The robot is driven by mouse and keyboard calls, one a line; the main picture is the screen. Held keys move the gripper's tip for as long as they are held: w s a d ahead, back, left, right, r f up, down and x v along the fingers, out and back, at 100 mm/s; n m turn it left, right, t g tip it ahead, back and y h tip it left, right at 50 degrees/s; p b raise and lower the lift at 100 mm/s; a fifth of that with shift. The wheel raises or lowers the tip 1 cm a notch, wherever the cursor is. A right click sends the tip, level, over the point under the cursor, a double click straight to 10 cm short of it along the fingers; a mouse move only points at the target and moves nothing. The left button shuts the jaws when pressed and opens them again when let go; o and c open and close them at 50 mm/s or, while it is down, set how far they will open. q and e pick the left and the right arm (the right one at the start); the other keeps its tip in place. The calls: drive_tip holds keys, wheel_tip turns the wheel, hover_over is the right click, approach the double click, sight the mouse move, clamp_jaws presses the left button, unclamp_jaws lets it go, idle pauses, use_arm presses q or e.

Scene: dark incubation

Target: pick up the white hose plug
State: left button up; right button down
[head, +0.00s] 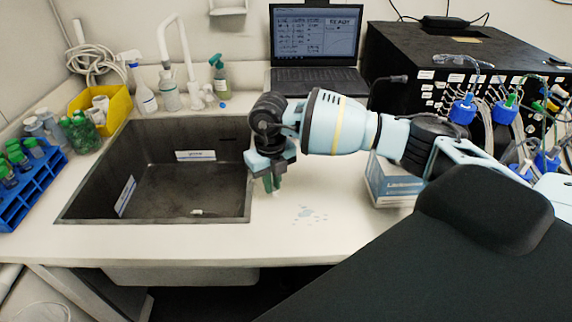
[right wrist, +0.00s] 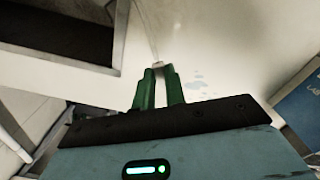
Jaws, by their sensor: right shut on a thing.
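My right gripper (head: 272,184) hangs with its green fingers pointing down, just right of the sink's right edge and over the white counter. In the right wrist view the two green fingertips (right wrist: 159,72) are close together, shut on a small white piece, the white hose plug (right wrist: 158,65). Only a bit of the plug shows at the tips; the fingers hide the rest. Whether it touches the counter is not clear. My left gripper is not in view.
The dark sink (head: 130,172) lies to the left, with a small white piece (head: 197,211) on its floor. A white-and-blue box (head: 392,183) stands right of the gripper. A laptop (head: 316,50) and a black instrument (head: 420,65) stand behind.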

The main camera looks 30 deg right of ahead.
drive_tip(key=s+a, duration=0.2)
drive_tip(key=s, duration=0.1)
drive_tip(key=shift+a, duration=0.35)
drive_tip(key=shift+s+a+r, duration=0.15)
drive_tip(key=shift+s+a, duration=0.15)
drive_tip(key=shift+s, duration=0.1)
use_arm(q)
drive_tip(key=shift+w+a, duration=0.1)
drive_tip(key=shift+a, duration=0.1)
